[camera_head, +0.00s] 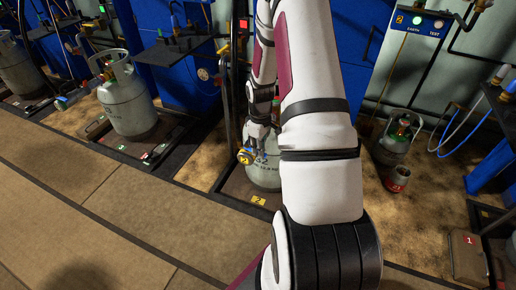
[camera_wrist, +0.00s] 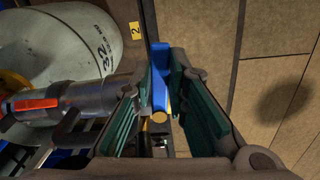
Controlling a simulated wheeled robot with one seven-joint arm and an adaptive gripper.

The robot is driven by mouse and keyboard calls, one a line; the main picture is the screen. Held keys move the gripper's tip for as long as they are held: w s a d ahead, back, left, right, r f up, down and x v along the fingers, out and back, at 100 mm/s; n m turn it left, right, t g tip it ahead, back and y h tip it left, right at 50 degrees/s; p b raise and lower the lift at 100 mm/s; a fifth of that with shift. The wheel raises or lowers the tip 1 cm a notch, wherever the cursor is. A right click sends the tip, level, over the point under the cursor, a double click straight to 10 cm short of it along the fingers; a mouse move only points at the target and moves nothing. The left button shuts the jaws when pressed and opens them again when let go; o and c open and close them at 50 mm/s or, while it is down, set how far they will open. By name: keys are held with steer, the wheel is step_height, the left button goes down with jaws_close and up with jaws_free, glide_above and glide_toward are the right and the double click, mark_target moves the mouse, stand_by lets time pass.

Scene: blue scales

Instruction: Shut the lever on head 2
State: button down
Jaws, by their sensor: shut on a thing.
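My gripper (camera_head: 262,138) is at head 2, whose round yellow tag marked 2 (camera_head: 246,157) shows in the head view, in front of a grey gas cylinder (camera_head: 262,176). In the wrist view the blue lever (camera_wrist: 159,62) stands between the teal-padded fingertips (camera_wrist: 165,85), and my gripper is shut on it. A yellow round end (camera_wrist: 158,117) shows below the lever. The metal body of the head (camera_wrist: 88,96), with a red part (camera_wrist: 37,104), lies to the left. The lever's joint to the head is partly hidden by a finger.
The grey cylinder (camera_wrist: 55,40) is close on the left in the wrist view, beside a yellow plate marked 2 (camera_wrist: 137,30). Another cylinder (camera_head: 128,105) stands on a scale to the left. A small cylinder (camera_head: 395,140) and a red can (camera_head: 398,178) stand right. The floor in front is clear.

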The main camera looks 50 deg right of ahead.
steer(key=shift+w+d+n+p, duration=0.1)
steer(key=shift+d+n+p, duration=0.3)
steer(key=shift+n, duration=0.4)
steer(key=c, duration=1.6)
jaws_free()
steer(key=shift+o, duration=0.2)
step_height(320, 180, up, 12)
